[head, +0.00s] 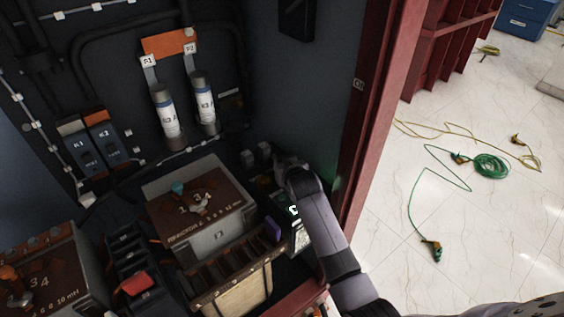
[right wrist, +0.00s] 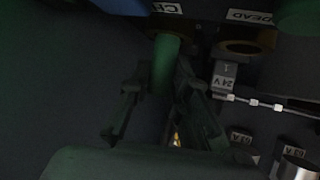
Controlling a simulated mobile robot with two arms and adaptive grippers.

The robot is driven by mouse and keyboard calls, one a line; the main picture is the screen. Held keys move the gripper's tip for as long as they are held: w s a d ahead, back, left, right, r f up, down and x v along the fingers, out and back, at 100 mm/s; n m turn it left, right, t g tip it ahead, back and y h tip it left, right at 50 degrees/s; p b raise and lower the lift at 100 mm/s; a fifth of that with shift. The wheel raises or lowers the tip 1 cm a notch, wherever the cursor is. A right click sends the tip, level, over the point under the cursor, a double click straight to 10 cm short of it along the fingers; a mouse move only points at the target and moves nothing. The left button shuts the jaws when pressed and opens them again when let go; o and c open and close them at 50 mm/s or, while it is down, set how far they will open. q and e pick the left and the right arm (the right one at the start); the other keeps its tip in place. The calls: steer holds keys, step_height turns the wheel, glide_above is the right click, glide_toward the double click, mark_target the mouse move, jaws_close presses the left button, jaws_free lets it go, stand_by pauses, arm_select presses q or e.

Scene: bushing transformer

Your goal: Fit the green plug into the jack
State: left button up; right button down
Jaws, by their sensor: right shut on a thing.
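My right gripper (right wrist: 160,85) is shut on the green plug (right wrist: 165,62), a green cylinder between its two fingers in the right wrist view. I cannot tell whether the plug is inside the opening or how deep. A second round jack (right wrist: 245,47), with a brownish rim and the label "DEAD", lies to its right and is empty. In the head view my right gripper (head: 290,167) reaches into the cabinet's right corner; its fingertips and the plug are hidden. My left gripper is not in view.
A reactor box (head: 217,240) and a slatted wooden box (head: 240,290) stand left of my right arm. The cabinet's red door frame (head: 370,130) is close on the right. Green (head: 490,166) and yellow (head: 420,127) cables lie on the floor outside.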

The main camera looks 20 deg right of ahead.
steer(key=shift+f, duration=0.2)
steer(key=c, duration=1.5)
jaws_free()
steer(key=shift+r, duration=0.1)
steer(key=shift+r, duration=0.25)
steer(key=shift+s, duration=0.35)
steer(key=v, duration=1.1)
steer(key=shift+s+a+r, duration=0.1)
steer(key=shift+s+r, duration=0.05)
